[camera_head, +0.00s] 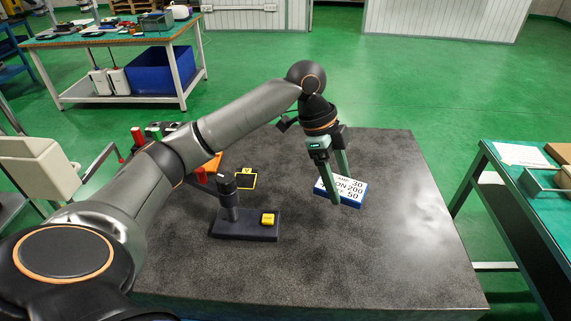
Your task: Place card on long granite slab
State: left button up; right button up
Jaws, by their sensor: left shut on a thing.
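The card (353,189) is a white plate with a blue edge and black lettering with the numbers 30, 200 and 50. It is over the right half of the dark speckled granite slab (400,240). My left gripper (341,190) points down at the card and is shut on it; its fingers cover part of the card's left side. I cannot tell whether the card touches the slab or is held just above it. My right gripper is not in view.
A dark stand with a post (247,225) and a yellow block (268,219) is on the slab left of the card. A black-and-yellow square (246,179) lies behind it. The slab's front and right are clear. A green-topped table (525,190) stands at right.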

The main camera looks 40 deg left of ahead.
pick_arm(q)
jog(key=shift+w+f, duration=0.15)
jog(key=shift+f, duration=0.1)
send_over(337, 223)
jog(key=a, duration=0.1)
jog(key=f, duration=0.5)
jog(key=shift+s+a+f, duration=0.15)
jog(key=shift+s, duration=0.05)
jog(key=shift+w+f, duration=0.1)
jog(key=shift+f, duration=1.95)
jog(key=o, duration=1.3)
jog(key=shift+f, duration=0.1)
jog(key=shift+o, duration=0.2)
jog(key=v, duration=1.2)
